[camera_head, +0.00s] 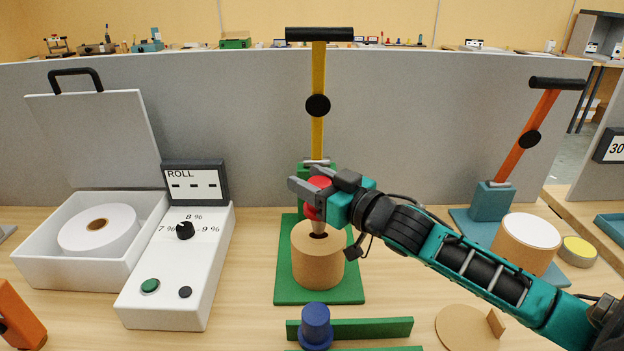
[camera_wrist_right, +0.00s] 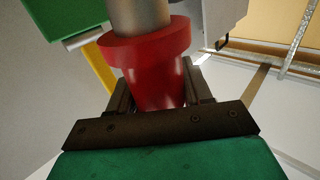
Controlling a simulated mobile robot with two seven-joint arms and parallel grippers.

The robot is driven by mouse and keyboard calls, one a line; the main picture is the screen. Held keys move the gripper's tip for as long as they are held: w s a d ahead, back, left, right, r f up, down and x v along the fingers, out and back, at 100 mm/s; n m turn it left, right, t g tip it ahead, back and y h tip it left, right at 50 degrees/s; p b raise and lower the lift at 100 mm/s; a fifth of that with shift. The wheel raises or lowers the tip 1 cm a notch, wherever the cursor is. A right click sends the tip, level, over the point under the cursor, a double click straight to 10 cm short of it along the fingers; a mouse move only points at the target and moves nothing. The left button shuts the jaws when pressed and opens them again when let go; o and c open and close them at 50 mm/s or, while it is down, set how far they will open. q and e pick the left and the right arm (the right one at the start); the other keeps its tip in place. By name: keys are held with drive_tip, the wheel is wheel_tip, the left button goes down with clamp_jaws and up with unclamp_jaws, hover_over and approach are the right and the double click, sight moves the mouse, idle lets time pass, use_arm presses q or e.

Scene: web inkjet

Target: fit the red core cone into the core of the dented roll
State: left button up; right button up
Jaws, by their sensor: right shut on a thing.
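My right gripper (camera_head: 312,194) is shut on the red core cone (camera_head: 313,211), above the brown roll (camera_head: 318,264) standing upright on a green base. The cone's narrower grey end points down at the dark core hole in the roll's top. I cannot tell whether the tip is inside the hole or just above it. I see no clear dent on this roll from here. In the right wrist view the red cone (camera_wrist_right: 152,62) sits between the dark fingers, its grey part (camera_wrist_right: 140,14) reaching out of the top of the picture. My left gripper is not in view.
A yellow-armed lever (camera_head: 318,82) stands right behind the roll. A blue cone (camera_head: 316,324) stands in front, by green bars (camera_head: 372,328). A white box (camera_head: 65,270) with a white roll (camera_head: 98,230) and a dial panel (camera_head: 180,275) are left. An orange lever (camera_head: 526,132) and another roll (camera_head: 527,243) are right.

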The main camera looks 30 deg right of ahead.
idle(0.4)
drive_tip(key=shift+p, duration=0.4)
drive_tip(key=shift+p, duration=0.35)
idle(0.4)
drive_tip(key=shift+f, duration=0.45)
drive_tip(key=shift+f+b, duration=0.8)
drive_tip(key=shift+f, duration=0.55)
drive_tip(key=o, duration=1.2)
drive_tip(key=shift+s, duration=0.1)
drive_tip(key=v, duration=1.2)
drive_tip(key=shift+s, duration=0.4)
